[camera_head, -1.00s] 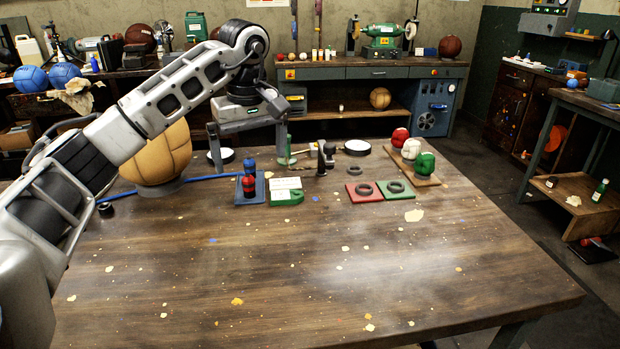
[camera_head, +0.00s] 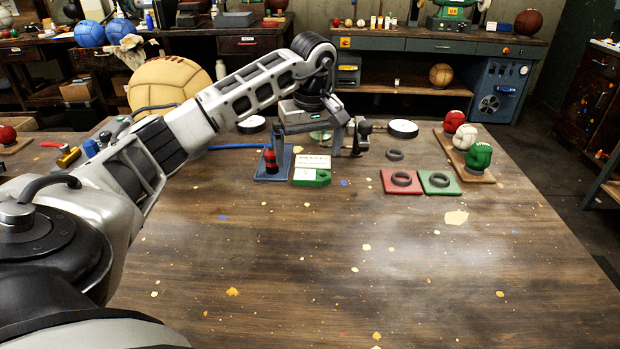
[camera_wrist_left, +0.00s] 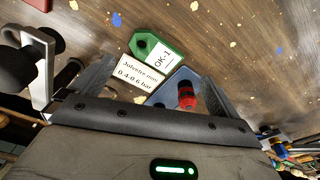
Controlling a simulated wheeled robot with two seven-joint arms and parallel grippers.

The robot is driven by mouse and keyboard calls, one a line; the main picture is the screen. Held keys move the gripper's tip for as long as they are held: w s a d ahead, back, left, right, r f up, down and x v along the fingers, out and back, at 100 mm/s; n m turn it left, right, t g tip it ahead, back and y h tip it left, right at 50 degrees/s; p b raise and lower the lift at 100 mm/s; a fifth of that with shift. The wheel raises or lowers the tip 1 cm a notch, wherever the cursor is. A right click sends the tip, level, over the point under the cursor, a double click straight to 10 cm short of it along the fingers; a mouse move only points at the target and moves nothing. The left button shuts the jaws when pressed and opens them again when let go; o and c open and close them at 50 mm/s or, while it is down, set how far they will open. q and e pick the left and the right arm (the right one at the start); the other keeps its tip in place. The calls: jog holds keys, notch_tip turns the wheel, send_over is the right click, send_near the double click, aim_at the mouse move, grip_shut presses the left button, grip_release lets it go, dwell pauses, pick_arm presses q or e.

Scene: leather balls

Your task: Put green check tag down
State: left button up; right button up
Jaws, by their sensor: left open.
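The green check tag (camera_head: 318,179) lies flat on the workbench, just in front of a white printed card (camera_head: 313,162). In the left wrist view the green tag (camera_wrist_left: 145,44) carries a white "OK-1" label, and the card (camera_wrist_left: 139,72) lies against it. My left gripper (camera_head: 315,149) is over the bench behind the tag and card, its jaws spread and empty. In the left wrist view its two fingers (camera_wrist_left: 158,84) stand wide apart, with the card between them and the tag beyond. My right gripper is not in view.
A blue pad (camera_head: 283,170) with a red and dark object stands left of the card. A dark upright fixture (camera_head: 362,137) is close to my right finger. Red (camera_head: 393,188) and green (camera_head: 437,189) pads hold dark rings. The front of the bench is clear.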

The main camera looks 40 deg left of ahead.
aim_at(311, 175)
pick_arm(q)
jog(key=f, duration=0.5)
jog(key=shift+w+f, duration=0.15)
jog(key=shift+w, duration=0.15)
jog(key=c, duration=0.9)
